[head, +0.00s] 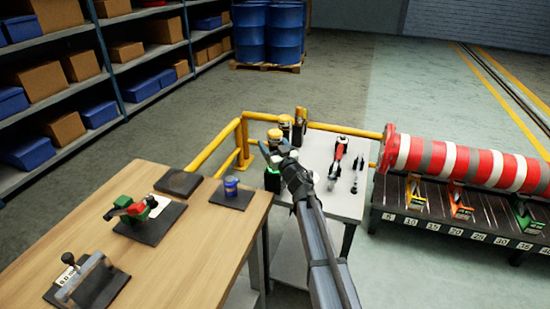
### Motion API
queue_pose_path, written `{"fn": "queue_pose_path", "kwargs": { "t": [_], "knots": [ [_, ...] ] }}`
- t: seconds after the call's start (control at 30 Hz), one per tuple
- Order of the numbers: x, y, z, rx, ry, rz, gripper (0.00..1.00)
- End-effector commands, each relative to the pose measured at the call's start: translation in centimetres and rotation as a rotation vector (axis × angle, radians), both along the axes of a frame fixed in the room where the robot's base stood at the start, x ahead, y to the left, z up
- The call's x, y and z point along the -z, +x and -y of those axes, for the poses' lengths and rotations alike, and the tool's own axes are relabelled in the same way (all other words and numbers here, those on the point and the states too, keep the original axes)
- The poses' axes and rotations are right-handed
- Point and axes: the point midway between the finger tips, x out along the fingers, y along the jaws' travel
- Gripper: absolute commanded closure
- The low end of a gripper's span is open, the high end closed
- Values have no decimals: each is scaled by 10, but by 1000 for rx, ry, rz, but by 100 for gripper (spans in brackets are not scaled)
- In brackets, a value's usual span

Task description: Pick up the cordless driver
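My gripper (272,153) is over the left part of the pale work table (318,196), seen from behind with my arm reaching up from the bottom. A dark object with a bright green part (272,179) is just below it, partly hidden by the gripper. I cannot tell whether they touch or whether the fingers are open. Yellow-and-dark items (285,122) stand just beyond the gripper. A red-and-white tool (339,152) lies on the table to its right, beside small dark tools (357,170). I cannot tell for certain which item is the cordless driver.
A yellow rail (213,147) runs behind. A red-and-white striped cylinder (460,163) lies above a numbered dark rack (455,225) at right.

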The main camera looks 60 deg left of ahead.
Motion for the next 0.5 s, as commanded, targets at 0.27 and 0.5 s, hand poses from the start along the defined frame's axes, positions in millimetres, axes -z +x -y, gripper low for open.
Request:
{"fn": "queue_pose_path", "kwargs": {
  "t": [0.27, 0.5],
  "knots": [
    [0, 0, 1, 0, 0, 0, 45],
    [0, 0, 1, 0, 0, 0, 68]
  ]
}}
